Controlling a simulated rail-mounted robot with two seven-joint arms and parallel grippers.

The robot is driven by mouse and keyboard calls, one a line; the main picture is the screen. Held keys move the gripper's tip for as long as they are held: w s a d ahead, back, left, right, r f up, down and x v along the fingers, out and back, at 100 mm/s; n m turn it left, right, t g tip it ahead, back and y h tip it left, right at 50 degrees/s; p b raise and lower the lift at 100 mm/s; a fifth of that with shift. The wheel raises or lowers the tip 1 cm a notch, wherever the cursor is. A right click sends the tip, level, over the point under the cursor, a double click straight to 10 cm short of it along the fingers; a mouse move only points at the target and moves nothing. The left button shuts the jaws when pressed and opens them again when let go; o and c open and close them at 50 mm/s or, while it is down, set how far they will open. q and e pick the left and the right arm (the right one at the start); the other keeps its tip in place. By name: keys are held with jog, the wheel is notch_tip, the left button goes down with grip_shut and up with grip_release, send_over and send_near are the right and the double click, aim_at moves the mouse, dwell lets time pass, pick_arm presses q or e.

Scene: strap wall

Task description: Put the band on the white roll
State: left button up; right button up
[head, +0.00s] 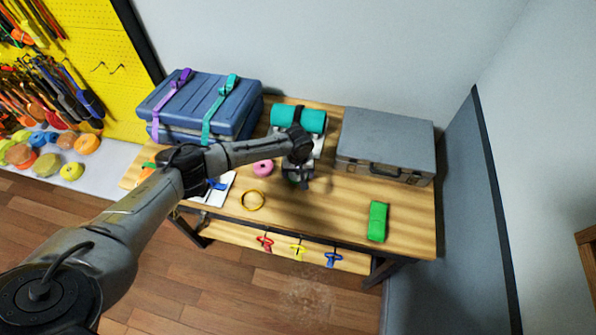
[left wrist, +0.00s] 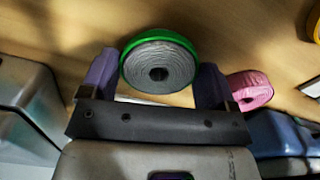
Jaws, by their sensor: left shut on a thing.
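The white roll (left wrist: 158,68) looks grey in shadow, with its coiled face and dark core facing my left wrist camera. The green band (left wrist: 165,37) curves around the roll's outer edge, most visible along the far side. My left gripper (left wrist: 157,78) has its purple fingers on either side of the band and roll, shut on the band. In the head view my left gripper (head: 298,180) is over the middle of the table, with a bit of green beneath it. The wrist hides most of the roll there. My right gripper is in neither view.
A pink roll (head: 262,168) and yellow ring (head: 252,200) lie left of the gripper. A teal roll (head: 298,119) with a dark strap is behind it. A blue case (head: 180,95), grey case (head: 385,140) and green block (head: 377,221) stand around. The front right table is mostly clear.

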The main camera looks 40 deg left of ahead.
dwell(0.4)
pick_arm(q)
jog(key=o, duration=0.8)
jog(key=shift+c, duration=0.2)
jog(key=shift+r+p, duration=0.8)
jog(key=shift+p, duration=0.25)
jog(key=shift+r+p, duration=1.9)
jog(key=shift+p, duration=0.25)
jog(key=shift+r+p, duration=1.3)
jog(key=shift+p, duration=0.1)
